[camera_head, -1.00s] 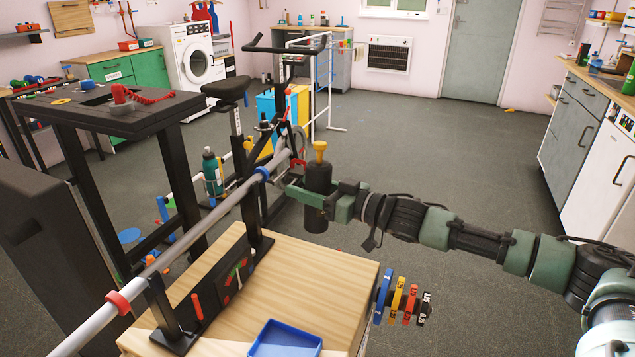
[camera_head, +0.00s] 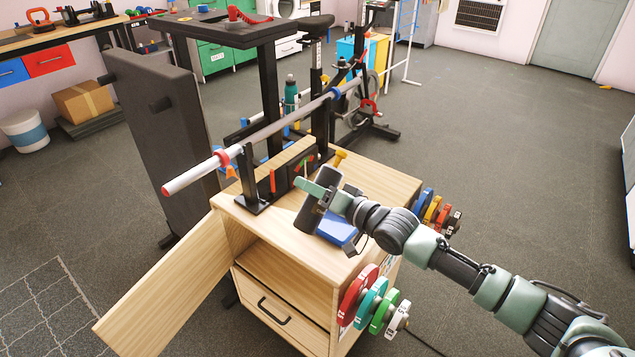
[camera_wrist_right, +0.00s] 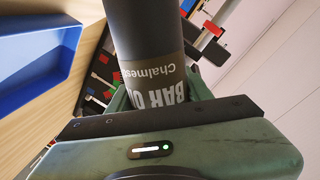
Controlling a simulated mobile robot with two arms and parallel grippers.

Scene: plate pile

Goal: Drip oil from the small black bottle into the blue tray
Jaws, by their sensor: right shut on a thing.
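The small black bottle (camera_head: 309,216) with a yellow top (camera_head: 340,157) is held in my right gripper (camera_head: 322,193), whose green fingers are shut around it. In the head view it leans, yellow top up and to the right. In the right wrist view the bottle (camera_wrist_right: 147,25) shows a "BAR OIL" label. The blue tray (camera_head: 336,232) lies on the wooden cabinet top, partly hidden behind the bottle and gripper. The tray (camera_wrist_right: 40,40) also shows at the upper left of the wrist view, beside the bottle. I see no drops of oil. My left gripper is out of view.
The wooden cabinet (camera_head: 390,182) has an open side panel (camera_head: 170,285) at left. A long barbell bar (camera_head: 265,132) crosses behind the tray on black uprights. Coloured weight plates (camera_head: 370,303) stick out from the cabinet's right side.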

